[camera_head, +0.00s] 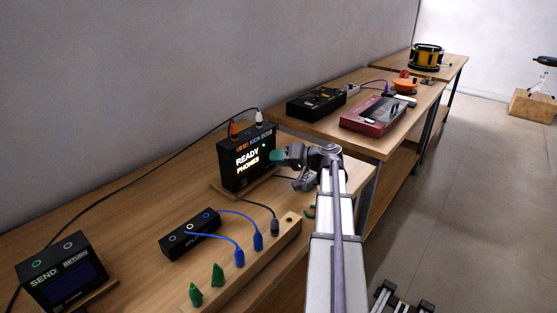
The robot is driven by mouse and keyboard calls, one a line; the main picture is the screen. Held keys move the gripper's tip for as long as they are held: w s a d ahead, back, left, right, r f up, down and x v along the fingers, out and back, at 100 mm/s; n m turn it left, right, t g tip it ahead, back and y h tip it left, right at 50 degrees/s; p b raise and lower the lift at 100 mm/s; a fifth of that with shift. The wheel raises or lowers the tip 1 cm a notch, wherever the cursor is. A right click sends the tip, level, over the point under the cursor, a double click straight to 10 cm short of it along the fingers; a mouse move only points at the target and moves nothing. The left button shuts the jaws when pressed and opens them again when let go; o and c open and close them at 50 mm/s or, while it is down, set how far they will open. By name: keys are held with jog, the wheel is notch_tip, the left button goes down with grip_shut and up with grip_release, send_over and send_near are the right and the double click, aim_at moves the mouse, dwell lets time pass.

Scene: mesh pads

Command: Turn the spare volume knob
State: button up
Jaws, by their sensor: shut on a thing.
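A black box (247,177) with a lit screen reading "READY PHONES" stands on the wooden bench. My gripper (283,157) is at the right side of this box, shut on a small teal-green piece (276,157). This piece looks like the volume knob and lies at the box's side face. I cannot tell whether it is fitted on the box or apart from it, nor how far it is turned. My gripper and arm hide part of the view there.
A small black box (188,238) with blue cables is on the bench, beside a wooden strip (258,262) with plugs and two green cones (217,275). A SEND/RETURN box (60,272) stands front left. A black device (316,102) and a red one (374,112) sit on the bench behind.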

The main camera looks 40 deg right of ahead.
dwell(0.3)
jog(key=o, duration=0.9)
jog(key=shift+o, duration=0.2)
jog(key=p+v, duration=0.2)
jog(key=v, duration=0.8)
jog(key=shift+s+d+r, duration=0.1)
jog(key=shift+s+d, duration=0.1)
jog(key=shift+s, duration=0.15)
jog(key=shift+r+p, duration=0.1)
jog(key=shift+p, duration=0.25)
